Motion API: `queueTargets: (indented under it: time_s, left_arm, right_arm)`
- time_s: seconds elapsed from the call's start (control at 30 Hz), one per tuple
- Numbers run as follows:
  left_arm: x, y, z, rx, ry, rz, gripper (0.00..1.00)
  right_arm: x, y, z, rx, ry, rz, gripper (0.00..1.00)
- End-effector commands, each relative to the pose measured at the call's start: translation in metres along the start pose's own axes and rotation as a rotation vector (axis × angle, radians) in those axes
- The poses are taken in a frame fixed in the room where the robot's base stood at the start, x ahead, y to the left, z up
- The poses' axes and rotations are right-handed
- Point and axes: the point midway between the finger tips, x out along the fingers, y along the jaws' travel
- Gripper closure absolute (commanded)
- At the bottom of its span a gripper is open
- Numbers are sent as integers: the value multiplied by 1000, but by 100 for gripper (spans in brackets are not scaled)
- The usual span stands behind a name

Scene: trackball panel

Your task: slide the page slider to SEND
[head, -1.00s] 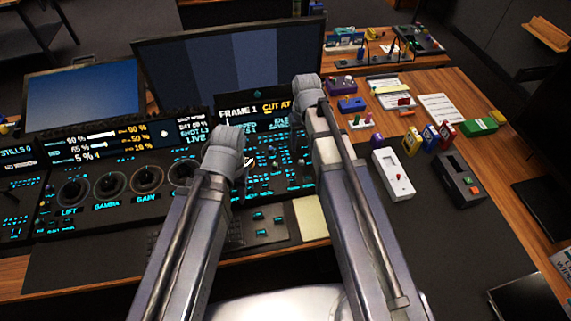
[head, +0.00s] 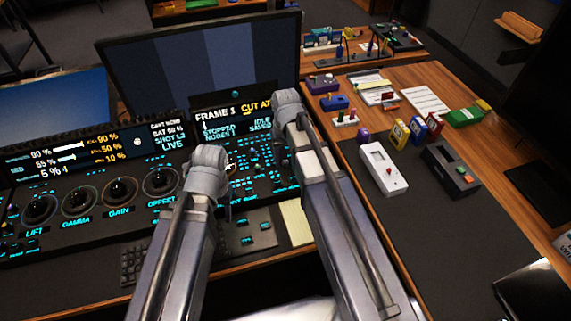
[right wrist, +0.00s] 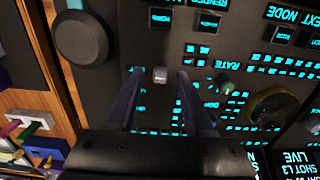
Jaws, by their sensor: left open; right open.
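My right gripper (right wrist: 160,76) is open over the dark control panel (right wrist: 190,20) in the right wrist view. A small grey cap (right wrist: 160,74) shows between its fingertips; I cannot tell whether it is the page slider or whether the fingers touch it. No SEND label is readable. In the head view my right arm's wrist (head: 289,103) is over the panel's right end and hides the fingers. My left arm's wrist (head: 207,163) is over the panel's middle, further left, with its fingers mostly hidden.
A large dark round knob (right wrist: 81,38) stands left of the fingers in the right wrist view. In the head view a white box with a red knob (head: 378,165) and a black box (head: 452,170) lie on the right of the desk. A monitor (head: 205,62) stands behind the panel.

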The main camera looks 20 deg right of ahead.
Motion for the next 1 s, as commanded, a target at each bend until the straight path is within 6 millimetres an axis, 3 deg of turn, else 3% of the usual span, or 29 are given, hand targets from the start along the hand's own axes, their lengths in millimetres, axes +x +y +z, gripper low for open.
queueTargets:
  time_s: [0.3,0.77,1.0]
  left_arm:
    - [3,0,0,0,0,0,50]
    - [3,0,0,0,0,0,50]
    - [3,0,0,0,0,0,50]
  right_arm:
    - [3,0,0,0,0,0,48]
    - [3,0,0,0,0,0,98]
    - [3,0,0,0,0,0,100]
